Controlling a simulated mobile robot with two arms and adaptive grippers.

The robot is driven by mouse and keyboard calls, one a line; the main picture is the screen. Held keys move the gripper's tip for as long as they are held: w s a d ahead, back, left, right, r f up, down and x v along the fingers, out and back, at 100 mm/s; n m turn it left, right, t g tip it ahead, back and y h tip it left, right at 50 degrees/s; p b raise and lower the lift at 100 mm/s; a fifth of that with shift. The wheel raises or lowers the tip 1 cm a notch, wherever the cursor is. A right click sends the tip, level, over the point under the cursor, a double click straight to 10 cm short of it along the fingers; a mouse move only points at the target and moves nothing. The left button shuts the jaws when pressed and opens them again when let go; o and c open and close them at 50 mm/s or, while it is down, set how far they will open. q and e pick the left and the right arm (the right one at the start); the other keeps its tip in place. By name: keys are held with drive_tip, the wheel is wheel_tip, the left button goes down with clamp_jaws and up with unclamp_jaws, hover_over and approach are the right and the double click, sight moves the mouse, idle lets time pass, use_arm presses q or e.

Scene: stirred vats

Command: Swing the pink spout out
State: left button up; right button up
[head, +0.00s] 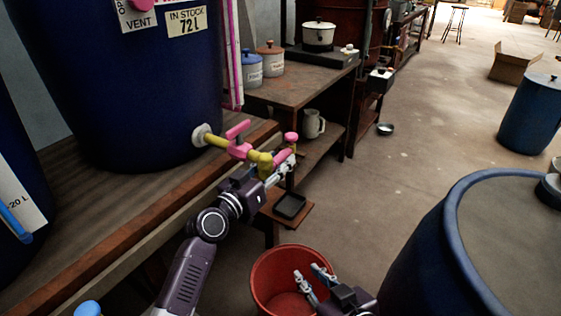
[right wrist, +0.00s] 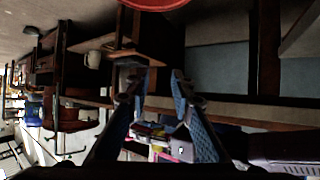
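A yellow pipe (head: 218,141) with a pink valve handle (head: 238,130) comes out of the dark blue vat (head: 130,90). Past a yellow elbow, the pink spout (head: 283,155) points away to the right, with a pink knob (head: 291,138) near its end. My left gripper (head: 284,168) is at the spout, its pale fingertips overlapping the pink part. Whether they are closed on it is too small to tell. My right gripper (head: 310,276) is open and empty above the red bucket (head: 268,262); its spread fingers also show in the right wrist view (right wrist: 158,82).
A wooden bench (head: 120,200) carries the vat. A small shelf with a black tray (head: 290,206) lies below the spout. A blue barrel (head: 425,245) stands at right. A shelf table (head: 290,92) with pots is behind. Open floor (head: 430,130) extends to the right.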

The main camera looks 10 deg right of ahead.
use_arm(q)
drive_tip(key=shift+w+d+r, duration=0.1)
drive_tip(key=shift+w+d, duration=0.35)
drive_tip(key=shift+d, duration=0.05)
use_arm(e)
drive_tip(key=shift+w+a+r+t, duration=0.15)
drive_tip(key=shift+w+r+t, duration=0.15)
drive_tip(key=shift+r, duration=0.2)
drive_tip(key=shift+w+a+r+t, duration=0.15)
drive_tip(key=shift+w+r+t, duration=0.15)
drive_tip(key=shift+r, duration=0.15)
use_arm(q)
clamp_jaws()
